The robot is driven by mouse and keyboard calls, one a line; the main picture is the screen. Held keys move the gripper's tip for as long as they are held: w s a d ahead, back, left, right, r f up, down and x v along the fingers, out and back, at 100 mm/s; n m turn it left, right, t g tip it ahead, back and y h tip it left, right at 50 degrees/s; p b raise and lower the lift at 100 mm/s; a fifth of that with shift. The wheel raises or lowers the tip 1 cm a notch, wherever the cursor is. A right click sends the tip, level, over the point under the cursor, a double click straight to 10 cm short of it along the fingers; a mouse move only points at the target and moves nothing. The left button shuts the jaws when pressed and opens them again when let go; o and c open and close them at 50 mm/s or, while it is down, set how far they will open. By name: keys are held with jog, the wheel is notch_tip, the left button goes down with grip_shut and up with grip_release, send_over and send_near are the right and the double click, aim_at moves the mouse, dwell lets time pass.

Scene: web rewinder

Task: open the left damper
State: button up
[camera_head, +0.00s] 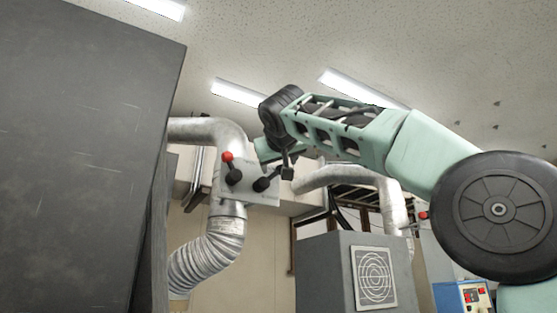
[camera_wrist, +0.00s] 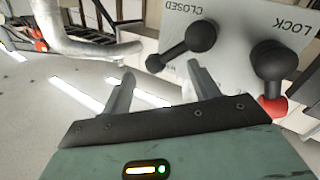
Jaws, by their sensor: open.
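The left damper's pale plate (camera_head: 232,193) sits on a silver duct at left centre in the head view. It carries a black lever (camera_head: 262,184) and a second lever with a red ball (camera_head: 227,157). In the wrist view the plate (camera_wrist: 228,50) appears upside down, reading CLOSED and LOCK; another label is partly hidden. The black lever (camera_wrist: 183,47) lies just beyond my fingertips, closer to the right finger. The red ball (camera_wrist: 273,107) is at the right, partly hidden. My gripper (camera_wrist: 157,80) is open and empty; it also shows in the head view (camera_head: 285,173), beside the plate's right side.
A large dark grey panel (camera_head: 80,150) fills the left of the head view. A grey cabinet with a vent grille (camera_head: 374,277) stands below my arm. Another silver duct (camera_head: 392,205) with a red knob (camera_head: 423,215) stands to the right.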

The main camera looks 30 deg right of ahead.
jog(key=shift+p+x, duration=0.4)
jog(key=shift+x, duration=1.05)
jog(key=shift+c, duration=0.3)
jog(key=shift+f, duration=0.1)
grip_shut()
